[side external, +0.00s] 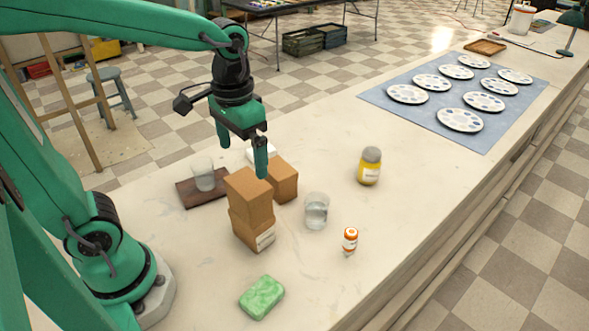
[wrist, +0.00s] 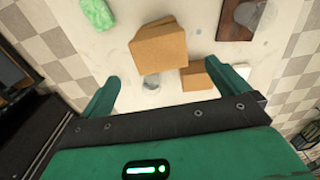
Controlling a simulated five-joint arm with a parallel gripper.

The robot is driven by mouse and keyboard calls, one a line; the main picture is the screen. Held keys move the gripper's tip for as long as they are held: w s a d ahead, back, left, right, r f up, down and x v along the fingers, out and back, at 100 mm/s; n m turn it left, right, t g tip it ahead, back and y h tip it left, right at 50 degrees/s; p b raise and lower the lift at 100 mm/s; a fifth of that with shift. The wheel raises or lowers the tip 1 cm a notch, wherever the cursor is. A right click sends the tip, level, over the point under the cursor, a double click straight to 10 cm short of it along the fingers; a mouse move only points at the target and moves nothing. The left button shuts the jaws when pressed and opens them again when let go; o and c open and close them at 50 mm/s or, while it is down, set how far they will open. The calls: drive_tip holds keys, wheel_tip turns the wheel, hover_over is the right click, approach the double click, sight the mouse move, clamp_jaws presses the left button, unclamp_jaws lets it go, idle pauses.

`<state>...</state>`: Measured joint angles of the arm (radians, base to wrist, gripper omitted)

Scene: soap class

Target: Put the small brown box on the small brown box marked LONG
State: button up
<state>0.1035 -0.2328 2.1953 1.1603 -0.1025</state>
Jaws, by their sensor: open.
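Two small brown boxes are stacked in the side view. The upper box (side external: 249,191) rests on the lower box (side external: 248,232), turned a little relative to it. The lower one has a white label whose writing is too small to read. The stack's top also shows in the wrist view (wrist: 158,50). Another small brown box (side external: 284,182) stands just behind and to the right; no label on it is legible. My gripper (side external: 242,152) is open and empty, above and behind the stack, its fingers apart in the wrist view (wrist: 165,72).
A green soap (side external: 262,297) lies in front. A clear glass (side external: 316,211), orange-capped bottle (side external: 350,240) and yellow jar (side external: 369,167) stand to the right. Another glass (side external: 203,174) stands on a dark board (side external: 191,196). A white item (side external: 256,153) is partly hidden behind my gripper.

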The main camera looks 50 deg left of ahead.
drive_tip(key=s+a+r+t, duration=0.2)
drive_tip(key=s+a+t, duration=0.1)
drive_tip(key=s+t, duration=0.2)
drive_tip(key=shift+s+r, duration=0.15)
drive_tip(key=shift+r, duration=0.1)
